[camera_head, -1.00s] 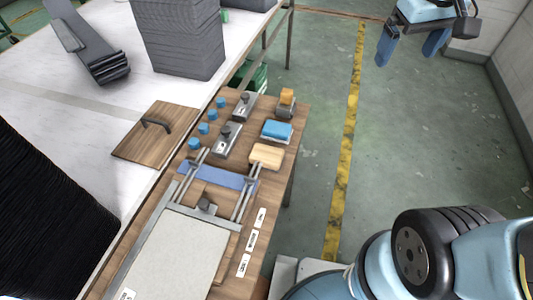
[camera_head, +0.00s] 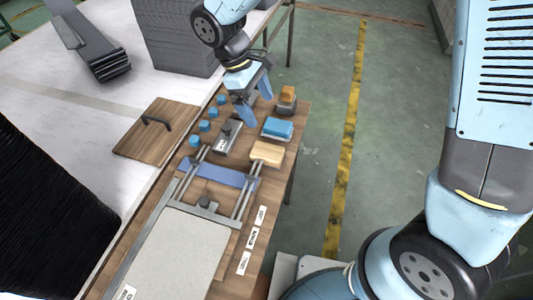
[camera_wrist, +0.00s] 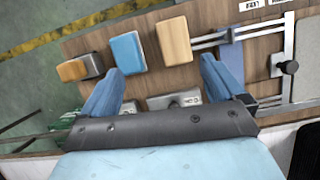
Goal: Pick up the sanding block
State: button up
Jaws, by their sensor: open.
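Three blocks stand in a row along the right edge of the wooden board: an orange-and-grey block (camera_head: 287,97), a blue block with a pale base (camera_head: 277,129) and a tan block (camera_head: 267,153). The frames do not settle which one is the sanding block. In the wrist view the orange-and-grey block (camera_wrist: 73,70) is at left, the blue block (camera_wrist: 128,53) in the middle and the tan block (camera_wrist: 173,41) to its right. My gripper (camera_head: 256,103) is open and empty above the board, left of the blue block. In the wrist view its blue fingers (camera_wrist: 162,70) are wide apart.
A grey block with a knob (camera_head: 227,141) and several blue knobs (camera_head: 203,128) lie left of the row. A rail frame with a blue bar (camera_head: 212,174) lies nearer. A brown panel with a handle (camera_head: 157,133) is on the white table. Open floor (camera_head: 320,100) lies right.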

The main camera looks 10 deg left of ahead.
jog(key=s+a+f, duration=0.1)
jog(key=a+f, duration=0.1)
send_near(267, 150)
jog(key=shift+n, duration=0.4)
jog(key=x, duration=0.5)
jog(key=shift+w, duration=0.2)
jog(key=x, duration=0.4)
jog(key=shift+s, duration=0.35)
jog(key=shift+d+f, duration=0.25)
jog(key=shift+f, duration=0.35)
jog(key=c, duration=1.1)
jog(key=shift+r, duration=0.1)
jog(key=shift+c, duration=0.2)
